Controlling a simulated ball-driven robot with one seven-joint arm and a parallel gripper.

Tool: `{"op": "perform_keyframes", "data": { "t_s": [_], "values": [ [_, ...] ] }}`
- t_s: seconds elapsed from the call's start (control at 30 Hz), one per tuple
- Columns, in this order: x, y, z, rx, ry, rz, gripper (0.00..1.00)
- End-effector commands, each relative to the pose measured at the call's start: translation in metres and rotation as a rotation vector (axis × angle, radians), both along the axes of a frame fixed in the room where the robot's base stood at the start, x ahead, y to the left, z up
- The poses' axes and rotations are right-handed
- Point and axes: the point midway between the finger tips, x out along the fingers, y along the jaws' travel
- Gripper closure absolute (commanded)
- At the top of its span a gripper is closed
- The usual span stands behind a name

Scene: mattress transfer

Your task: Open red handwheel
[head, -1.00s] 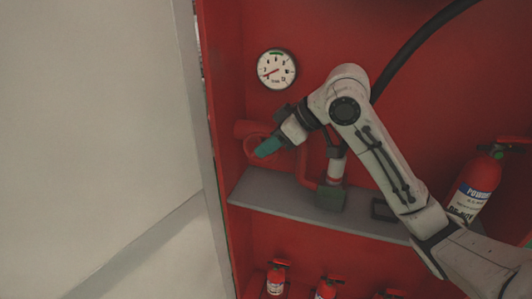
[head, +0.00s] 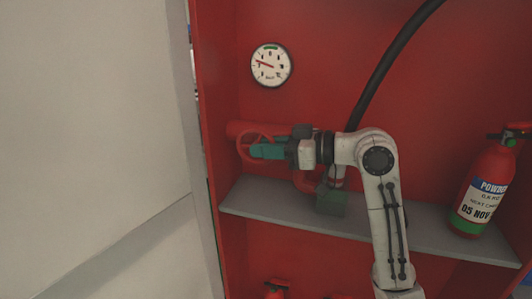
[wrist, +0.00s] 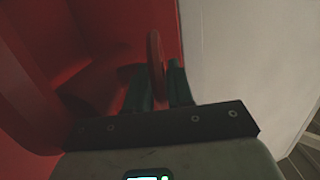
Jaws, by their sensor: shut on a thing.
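The red handwheel (head: 243,146) is on a red pipe at the left side of the red cabinet, above the grey shelf. My gripper (head: 258,151) reaches it from the right, with its green fingers on the wheel's rim. In the wrist view the handwheel's rim (wrist: 155,62) shows edge-on between the two dark green fingers (wrist: 158,82), and the gripper is shut on it. The far side of the wheel and its hub are mostly hidden. A round white pressure gauge (head: 271,65) hangs on the back wall above the wheel, its red needle pointing left.
A fire extinguisher (head: 483,192) stands at the right of the grey shelf (head: 265,207). A black hose (head: 385,62) runs down the back wall. Another small red extinguisher (head: 276,290) shows below the shelf. A pale panel (head: 90,120) fills the left.

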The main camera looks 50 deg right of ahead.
Motion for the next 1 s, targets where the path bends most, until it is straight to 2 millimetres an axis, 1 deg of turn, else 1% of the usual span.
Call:
{"op": "perform_keyframes", "data": {
  "t_s": [0.47,0.5,0.7,1.0],
  "values": [
    [-0.0003,-0.0010,-0.0006,0.006,-0.013,-0.002,1.00],
    [-0.0003,-0.0010,-0.0006,0.006,-0.013,-0.002,0.76],
    [-0.0001,-0.0005,-0.0004,0.006,-0.013,-0.001,0.57],
    [-0.0029,-0.0015,0.0004,0.006,-0.014,-0.001,0.57]
  ]
}}
